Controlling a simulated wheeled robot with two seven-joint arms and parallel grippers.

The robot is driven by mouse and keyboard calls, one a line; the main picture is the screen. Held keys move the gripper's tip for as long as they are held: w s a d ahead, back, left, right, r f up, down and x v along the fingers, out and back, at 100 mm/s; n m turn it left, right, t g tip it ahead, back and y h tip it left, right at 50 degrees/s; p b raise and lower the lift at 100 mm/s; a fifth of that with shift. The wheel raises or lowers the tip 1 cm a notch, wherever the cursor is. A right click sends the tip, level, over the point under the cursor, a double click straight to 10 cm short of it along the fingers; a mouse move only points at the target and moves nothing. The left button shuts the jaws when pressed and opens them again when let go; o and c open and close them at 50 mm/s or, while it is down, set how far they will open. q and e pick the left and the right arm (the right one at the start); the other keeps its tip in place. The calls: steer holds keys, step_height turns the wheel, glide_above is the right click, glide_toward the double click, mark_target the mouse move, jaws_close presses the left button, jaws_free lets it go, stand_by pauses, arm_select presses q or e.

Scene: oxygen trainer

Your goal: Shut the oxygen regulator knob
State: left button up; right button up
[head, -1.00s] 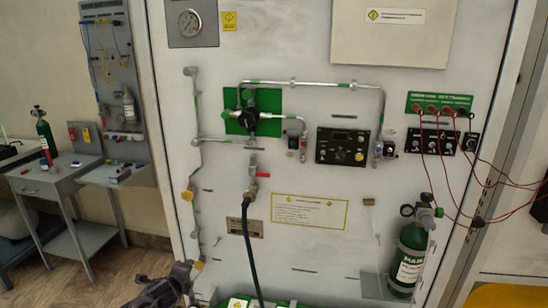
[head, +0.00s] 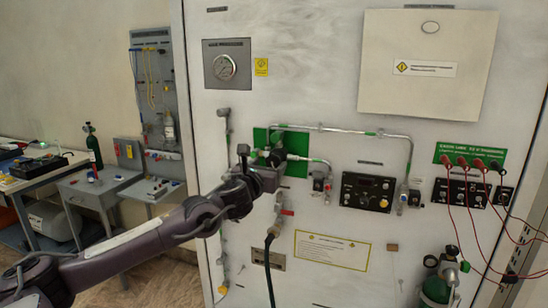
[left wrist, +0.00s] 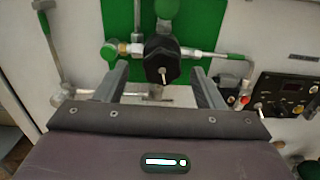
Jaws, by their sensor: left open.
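The black regulator knob (head: 277,156) sits on a green plate (head: 261,138) on the white panel, joined to metal pipes. In the left wrist view the knob (left wrist: 161,55) is dark and lobed, with a thin light pin at its front. My left gripper (head: 264,172) is up at the panel and partly covers the knob in the head view. In the left wrist view my left gripper (left wrist: 160,72) is open, with one finger to each side of the knob and no visible contact. Its exact depth around the knob is hard to tell. My right gripper is not in view.
A pipe (head: 350,131) runs above and right of the knob. A black control box (head: 367,192), a hose valve (head: 282,209) and a small red-marked valve (left wrist: 243,98) are close by. A green cylinder (head: 437,291) and red cables (head: 458,215) are at right.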

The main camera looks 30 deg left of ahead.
mark_target(272, 162)
arm_select(q)
steer(key=shift+p+x, duration=0.4)
steer(key=shift+x, duration=0.75)
steer(key=shift+w, duration=0.5)
steer(key=shift+c, duration=1)
steer(key=c, duration=0.8)
steer(key=shift+o, duration=0.2)
steer(key=shift+d, duration=0.1)
